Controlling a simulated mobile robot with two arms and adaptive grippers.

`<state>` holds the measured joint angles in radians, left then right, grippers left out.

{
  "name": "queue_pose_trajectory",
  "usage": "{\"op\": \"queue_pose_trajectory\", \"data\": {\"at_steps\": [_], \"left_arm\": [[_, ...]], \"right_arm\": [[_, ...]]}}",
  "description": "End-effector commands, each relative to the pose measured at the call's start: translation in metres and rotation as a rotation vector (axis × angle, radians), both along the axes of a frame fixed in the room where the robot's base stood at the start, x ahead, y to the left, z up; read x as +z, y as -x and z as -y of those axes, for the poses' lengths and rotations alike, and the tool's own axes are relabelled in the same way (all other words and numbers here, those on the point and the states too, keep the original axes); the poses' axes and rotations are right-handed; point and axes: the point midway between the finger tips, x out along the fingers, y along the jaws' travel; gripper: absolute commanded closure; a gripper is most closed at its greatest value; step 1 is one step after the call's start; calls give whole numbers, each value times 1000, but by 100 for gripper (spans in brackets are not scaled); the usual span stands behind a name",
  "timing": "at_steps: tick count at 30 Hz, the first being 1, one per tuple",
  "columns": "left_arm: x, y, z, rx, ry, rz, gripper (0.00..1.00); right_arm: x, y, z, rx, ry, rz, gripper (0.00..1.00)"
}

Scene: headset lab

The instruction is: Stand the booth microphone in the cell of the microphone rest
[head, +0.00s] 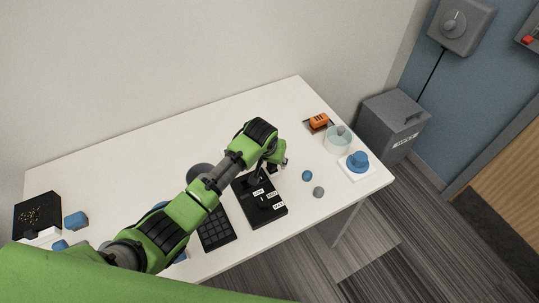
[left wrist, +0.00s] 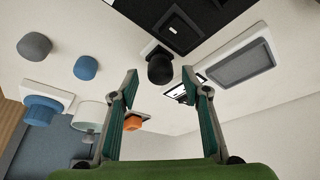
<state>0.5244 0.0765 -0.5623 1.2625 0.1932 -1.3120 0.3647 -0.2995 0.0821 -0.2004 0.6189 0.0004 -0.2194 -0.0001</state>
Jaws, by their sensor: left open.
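A dark, round-headed piece (left wrist: 160,68), which looks like the booth microphone, stands between and beyond my open fingertips in the left wrist view. Its foot meets a small dark base with a pale edge. A black board (head: 271,217) with white labels and raised parts lies on the table; I cannot tell for certain whether it is the microphone rest. Its edge shows in the left wrist view (left wrist: 205,12). My left gripper (head: 271,172) is low by the board's far edge, open and empty; its fingers also show in the left wrist view (left wrist: 160,75). My right gripper is out of view.
A black keypad (head: 215,232) lies left of the board. An orange object (head: 319,121), a clear cup (head: 337,142) and a blue piece on a white pad (head: 342,168) stand near the right edge.

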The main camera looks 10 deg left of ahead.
Motion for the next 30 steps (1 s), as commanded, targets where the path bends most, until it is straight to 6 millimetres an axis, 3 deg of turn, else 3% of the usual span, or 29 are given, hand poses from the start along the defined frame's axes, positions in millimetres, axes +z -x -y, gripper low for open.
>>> {"op": "queue_pose_trajectory", "data": {"at_steps": [18,30], "left_arm": [[92,37,-6,1,1,2,57],[100,41,-7,1,-1,0,57]], "right_arm": [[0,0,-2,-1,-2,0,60],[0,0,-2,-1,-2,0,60]]}}
